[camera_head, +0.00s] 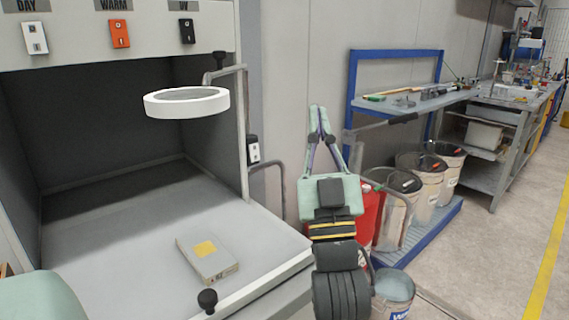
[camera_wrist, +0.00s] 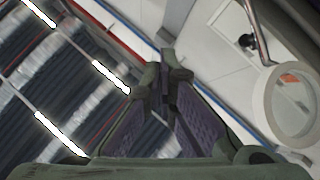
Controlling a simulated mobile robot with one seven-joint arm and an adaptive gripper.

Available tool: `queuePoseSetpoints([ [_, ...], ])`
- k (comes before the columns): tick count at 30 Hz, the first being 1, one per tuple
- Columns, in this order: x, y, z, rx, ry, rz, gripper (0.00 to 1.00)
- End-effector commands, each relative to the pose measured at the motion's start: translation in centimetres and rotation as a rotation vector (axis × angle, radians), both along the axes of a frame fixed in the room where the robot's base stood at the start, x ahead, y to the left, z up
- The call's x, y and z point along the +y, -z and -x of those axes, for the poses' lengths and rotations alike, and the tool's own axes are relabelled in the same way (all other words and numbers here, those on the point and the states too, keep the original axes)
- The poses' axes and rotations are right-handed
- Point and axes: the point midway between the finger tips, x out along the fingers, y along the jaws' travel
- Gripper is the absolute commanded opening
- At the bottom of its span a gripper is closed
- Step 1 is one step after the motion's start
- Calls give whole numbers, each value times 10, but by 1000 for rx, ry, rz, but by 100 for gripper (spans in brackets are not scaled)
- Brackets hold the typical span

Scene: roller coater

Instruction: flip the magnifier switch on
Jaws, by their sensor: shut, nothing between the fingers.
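The magnifier is a white ring lamp (camera_head: 158,108) on a grey bent arm at the right front of the booth. Its ring also shows at the right of the wrist view (camera_wrist: 260,112). A small white switch box (camera_head: 254,150) with a dark upper part sits on the booth's right post, below the magnifier's arm. Its rocker position is too small to tell. My gripper (camera_head: 317,108) points upward, right of the switch box and apart from it. Its fingertips (camera_wrist: 167,70) meet in the wrist view, shut and empty.
The booth top carries DAY (camera_head: 35,38), WARM (camera_head: 120,33) and UV (camera_head: 187,31) switches. A boxed panel (camera_head: 208,258) and a black knob (camera_head: 207,300) are on the booth floor and front edge. Buckets (camera_head: 432,190) stand at right.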

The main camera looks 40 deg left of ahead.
Motion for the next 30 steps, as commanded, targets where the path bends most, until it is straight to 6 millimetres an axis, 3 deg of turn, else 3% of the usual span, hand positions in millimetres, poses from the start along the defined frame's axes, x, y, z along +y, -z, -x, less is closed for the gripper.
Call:
queuePoseSetpoints([
  [1, -13, 26, -35, 63, 74, 41, 0],
  [6, -62, 96, -128, 264, 278, 163, 0],
  [12, -137, 185, -209, 497, 477, 325, 0],
  [15, -163, 225, -236, 573, 524, 490, 0],
  [17, -155, 229, -239, 548, 503, 605, 0],
  [23, -85, 201, -209, 240, 361, 930, 0],
  [30, 2, 151, -124, -350, 188, 1173, 0],
])
